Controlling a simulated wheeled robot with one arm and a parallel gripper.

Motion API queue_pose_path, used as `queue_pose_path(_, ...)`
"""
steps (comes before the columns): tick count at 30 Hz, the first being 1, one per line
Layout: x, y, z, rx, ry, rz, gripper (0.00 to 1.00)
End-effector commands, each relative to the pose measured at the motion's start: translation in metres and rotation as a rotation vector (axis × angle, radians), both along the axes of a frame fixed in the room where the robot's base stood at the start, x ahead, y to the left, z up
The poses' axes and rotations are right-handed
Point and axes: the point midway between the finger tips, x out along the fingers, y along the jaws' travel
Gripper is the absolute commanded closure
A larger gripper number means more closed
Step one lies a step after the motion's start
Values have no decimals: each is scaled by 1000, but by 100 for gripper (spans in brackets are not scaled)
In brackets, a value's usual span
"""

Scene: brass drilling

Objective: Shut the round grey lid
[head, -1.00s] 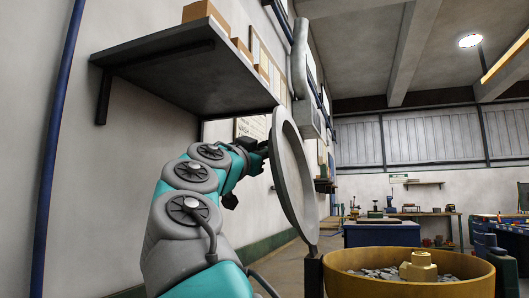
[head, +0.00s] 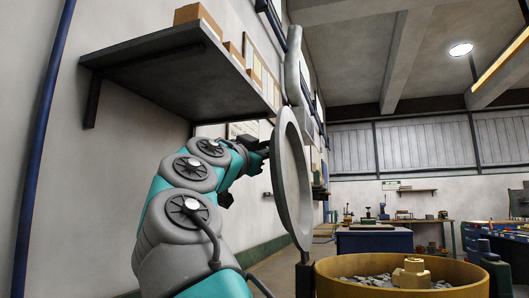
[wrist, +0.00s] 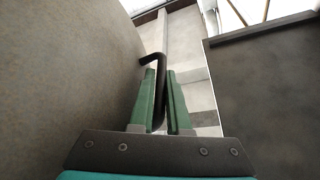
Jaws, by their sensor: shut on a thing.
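The round grey lid (head: 291,185) stands nearly upright, tilted slightly left, at the left edge of the yellow round container (head: 335,285). Its outer face fills the left of the wrist view (wrist: 55,90). In the wrist view the green fingers of my gripper (wrist: 161,85) are closed on a dark bent handle (wrist: 153,59) beside the lid. The handle's join to the lid is not clear.
A dark shelf (head: 165,55) with boxes is fixed to the wall above my arm; a dark slab (wrist: 265,85) is close on the right in the wrist view. A brass-coloured fitting (head: 411,273) and grey pieces lie in the container. Workbenches stand farther back.

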Motion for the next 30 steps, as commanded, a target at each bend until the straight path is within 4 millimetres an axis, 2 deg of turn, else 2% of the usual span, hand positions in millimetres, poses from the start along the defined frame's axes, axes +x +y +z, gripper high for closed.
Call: queue_pose_path(30, -17, -18, 6, 88, -36, 2, 100)
